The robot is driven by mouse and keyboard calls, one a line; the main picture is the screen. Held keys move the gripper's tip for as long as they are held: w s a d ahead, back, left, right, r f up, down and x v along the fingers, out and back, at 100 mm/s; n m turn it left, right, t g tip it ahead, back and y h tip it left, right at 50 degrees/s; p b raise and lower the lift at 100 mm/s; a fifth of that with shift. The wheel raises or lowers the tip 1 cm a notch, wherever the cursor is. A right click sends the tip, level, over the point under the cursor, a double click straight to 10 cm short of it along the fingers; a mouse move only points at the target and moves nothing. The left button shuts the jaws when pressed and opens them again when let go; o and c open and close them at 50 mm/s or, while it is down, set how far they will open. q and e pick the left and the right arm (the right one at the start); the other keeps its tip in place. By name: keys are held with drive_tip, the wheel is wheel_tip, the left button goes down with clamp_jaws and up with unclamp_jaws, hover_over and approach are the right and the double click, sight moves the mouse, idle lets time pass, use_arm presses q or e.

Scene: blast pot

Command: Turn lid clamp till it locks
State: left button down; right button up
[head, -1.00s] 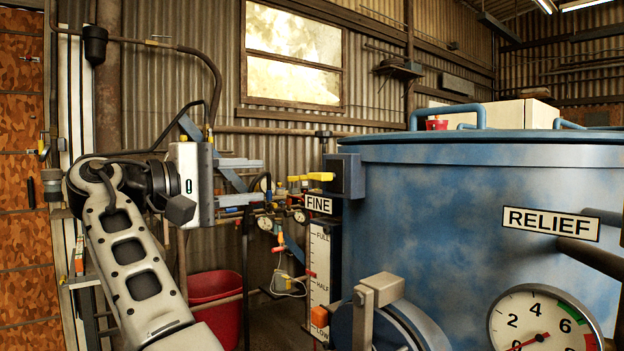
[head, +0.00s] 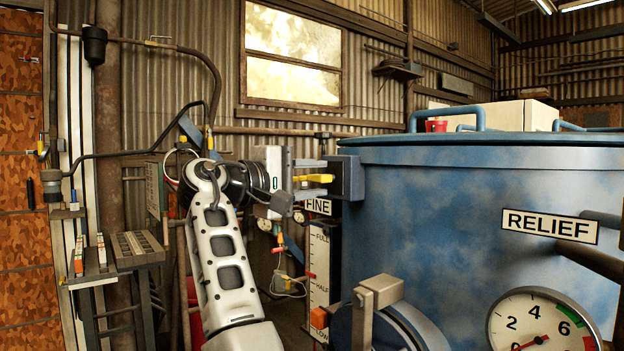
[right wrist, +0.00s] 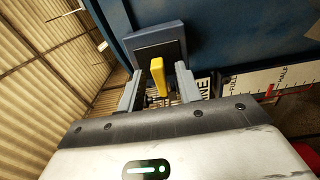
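The lid clamp is a dark block (head: 347,176) on the left side of the blue pot (head: 470,230), near its lid, with a yellow handle (head: 316,178) sticking out to the left. The block (right wrist: 158,45) and the yellow handle (right wrist: 157,78) also show in the right wrist view. My right gripper (head: 308,179) is at the handle, its fingers pointing at the block. In the right wrist view the fingers of this gripper (right wrist: 160,80) stand apart on either side of the handle, with a gap visible at the right finger. My left gripper is out of view.
A FINE label (head: 318,206) and a white level scale (head: 319,265) sit just below the clamp. A pressure gauge (head: 543,325) and a RELIEF label (head: 550,226) are on the right. A small slatted bench (head: 135,250) stands at the left.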

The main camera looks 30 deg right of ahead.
clamp_jaws()
